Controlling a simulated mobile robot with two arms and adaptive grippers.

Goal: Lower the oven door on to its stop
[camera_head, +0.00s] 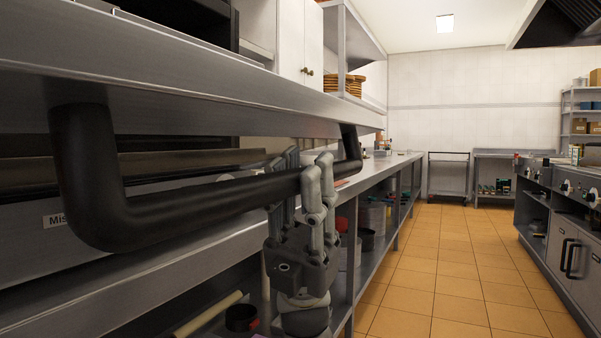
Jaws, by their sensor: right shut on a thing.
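The oven door (200,100) is a broad grey metal slab crossing the upper left of the head view, seen nearly edge-on and close up. Its thick black bar handle (190,200) hangs from the door's underside on two bent ends. My right gripper (306,162) comes up from below, with its grey fingers around the handle bar near its far end. It is shut on the handle. The door's hinge and its stop are hidden. My left gripper does not show.
A long steel counter (385,165) with a lower shelf of pots runs away behind the gripper. A tiled floor aisle (440,255) is clear on the right. Cooking units (560,215) line the far right side. Plates are stacked on a shelf above the counter.

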